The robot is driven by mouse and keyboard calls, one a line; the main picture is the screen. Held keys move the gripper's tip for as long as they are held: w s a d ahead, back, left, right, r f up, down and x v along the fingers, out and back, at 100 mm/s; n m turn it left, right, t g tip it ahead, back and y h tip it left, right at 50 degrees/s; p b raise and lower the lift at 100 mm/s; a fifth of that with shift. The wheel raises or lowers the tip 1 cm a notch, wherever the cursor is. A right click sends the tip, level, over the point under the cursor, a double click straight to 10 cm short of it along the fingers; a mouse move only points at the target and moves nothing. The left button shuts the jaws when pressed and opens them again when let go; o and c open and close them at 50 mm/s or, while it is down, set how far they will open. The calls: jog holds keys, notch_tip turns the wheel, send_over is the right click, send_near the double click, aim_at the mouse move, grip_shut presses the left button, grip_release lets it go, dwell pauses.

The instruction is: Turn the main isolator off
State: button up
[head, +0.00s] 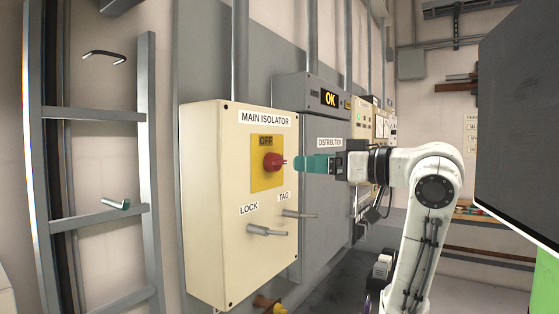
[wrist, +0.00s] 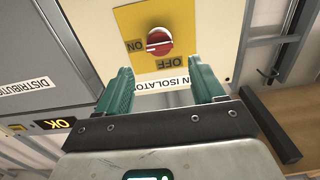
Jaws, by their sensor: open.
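The main isolator box (head: 215,215) is cream and wall-mounted at centre left in the head view. Its red rotary knob (head: 272,162) sits on a yellow plate (head: 258,183), with OFF above it. In the wrist view, which is upside down, the knob (wrist: 159,41) has a white pointer line aimed at the ON label (wrist: 135,45); OFF (wrist: 178,62) is at another side. My gripper (head: 298,163) is level with the knob, just off its front. The teal fingers (wrist: 162,85) are open and empty, apart, with the knob beyond the gap between them.
Pegs under LOCK (head: 267,232) and TAG (head: 299,214) stick out below the knob. A grey distribution cabinet (head: 315,205) stands right beside the box. A ladder-like rack (head: 95,114) is at left, and a dark panel (head: 520,120) fills the right.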

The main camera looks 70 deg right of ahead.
aim_at(282, 162)
jog(key=p+x, duration=0.1)
jog(key=x, duration=0.6)
jog(key=shift+w, duration=0.4)
jog(key=c, duration=1)
